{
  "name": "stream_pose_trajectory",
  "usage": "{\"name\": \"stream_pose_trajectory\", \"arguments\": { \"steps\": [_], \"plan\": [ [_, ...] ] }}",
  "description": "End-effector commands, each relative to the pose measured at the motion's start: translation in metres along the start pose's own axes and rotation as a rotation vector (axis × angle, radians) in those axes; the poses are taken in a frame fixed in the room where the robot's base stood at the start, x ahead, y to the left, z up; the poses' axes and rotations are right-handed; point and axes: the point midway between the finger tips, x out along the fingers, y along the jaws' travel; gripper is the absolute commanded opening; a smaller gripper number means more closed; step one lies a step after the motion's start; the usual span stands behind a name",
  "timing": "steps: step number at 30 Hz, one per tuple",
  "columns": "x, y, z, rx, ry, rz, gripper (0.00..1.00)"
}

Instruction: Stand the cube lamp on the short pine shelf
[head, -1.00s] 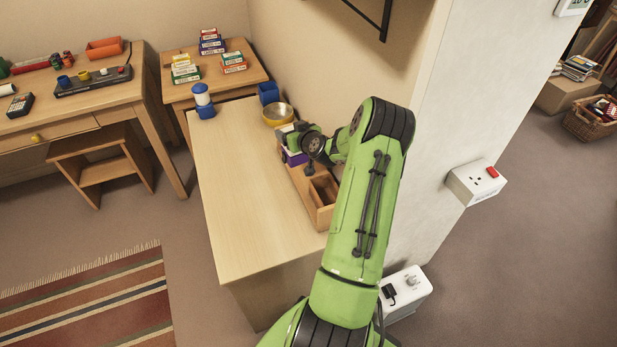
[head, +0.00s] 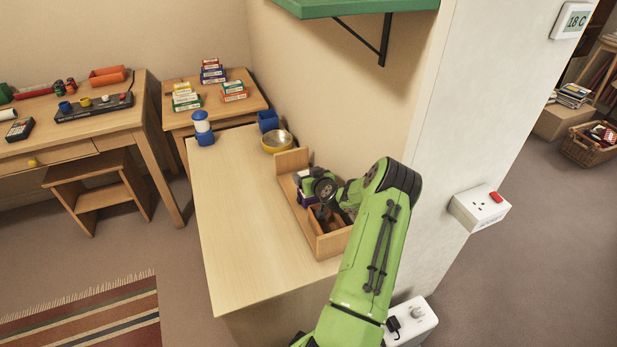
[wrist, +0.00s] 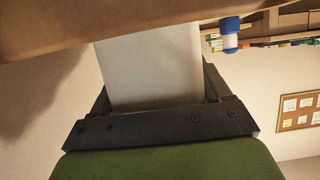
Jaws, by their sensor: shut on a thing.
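My gripper (head: 322,215) is low over the long wooden rack (head: 326,246) on the pale table, by the wall. In the wrist view my gripper (wrist: 155,100) is shut on a pale, flat-sided thing (wrist: 150,65). I cannot tell whether it is the cube lamp; in the head view the arm hides it. A blue-and-white lantern-like thing (head: 202,127) with a blocky blue base stands at the table's far left corner. It also shows in the wrist view (wrist: 230,38). I cannot pick out the short pine shelf for certain.
A green wall shelf (head: 355,6) with a black bracket (head: 384,40) is above. A yellow bowl (head: 276,141) and a blue cup (head: 267,120) stand behind the rack. The pale table (head: 235,220) is clear at left and front. Small boxes (head: 186,98) sit on a side table.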

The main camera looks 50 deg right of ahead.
Motion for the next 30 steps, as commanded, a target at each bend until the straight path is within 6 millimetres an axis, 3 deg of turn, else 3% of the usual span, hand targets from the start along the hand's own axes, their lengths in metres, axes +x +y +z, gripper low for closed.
{"name": "stream_pose_trajectory", "arguments": {
  "steps": [4,5,9,17,25,30],
  "plan": [
    [0.002,0.0,0.003,0.0,0.002,0.0,0.37],
    [0.001,0.0,0.003,0.0,0.0,-0.001,0.81],
    [0.001,0.0,0.003,0.0,0.0,-0.001,1.0],
    [-0.001,0.0,-0.001,0.001,0.0,0.0,1.0],
    [-0.055,0.001,-0.002,0.003,-0.002,0.002,1.0],
    [-0.074,0.0,-0.001,0.001,0.0,0.0,1.0]
  ]
}}
